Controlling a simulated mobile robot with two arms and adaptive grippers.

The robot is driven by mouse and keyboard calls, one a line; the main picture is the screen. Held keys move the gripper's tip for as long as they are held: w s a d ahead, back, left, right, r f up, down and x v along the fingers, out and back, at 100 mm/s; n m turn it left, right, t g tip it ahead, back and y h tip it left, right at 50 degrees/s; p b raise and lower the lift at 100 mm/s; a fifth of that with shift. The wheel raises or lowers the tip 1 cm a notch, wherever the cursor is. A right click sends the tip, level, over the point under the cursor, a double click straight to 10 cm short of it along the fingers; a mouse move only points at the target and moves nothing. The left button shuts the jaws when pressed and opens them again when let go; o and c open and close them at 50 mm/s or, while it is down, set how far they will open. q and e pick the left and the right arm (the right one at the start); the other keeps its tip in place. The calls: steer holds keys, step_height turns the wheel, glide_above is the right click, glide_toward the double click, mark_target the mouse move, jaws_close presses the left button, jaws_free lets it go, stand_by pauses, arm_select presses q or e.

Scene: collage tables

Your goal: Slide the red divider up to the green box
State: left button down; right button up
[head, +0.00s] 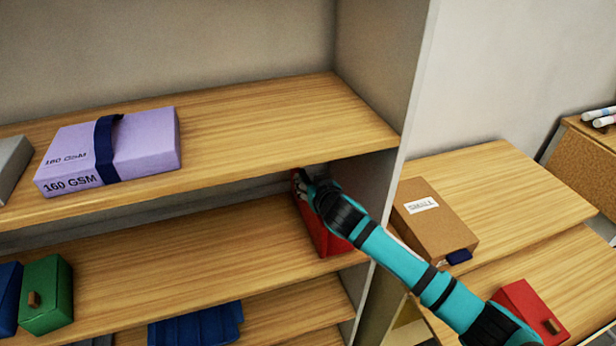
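The red divider (322,236) stands at the right end of the middle shelf, close to the side wall. The green box (46,294) stands on the same shelf at the far left, with a brown tab on its front. A wide bare stretch of shelf lies between them. My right gripper (302,182) reaches in from the right and is at the upper part of the red divider, just under the upper shelf. Its fingers are small and dark here, so I cannot tell whether they are open or shut. My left gripper is not in view.
The upper shelf (250,130) overhangs my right gripper and carries a purple paper pack (150,140). A blue box (8,298) stands left of the green box. Dark blue material (195,328) lies on the lower shelf. Right tables hold a brown box (432,220) and a red box (528,310).

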steer(key=shift+x, duration=1)
jaws_close()
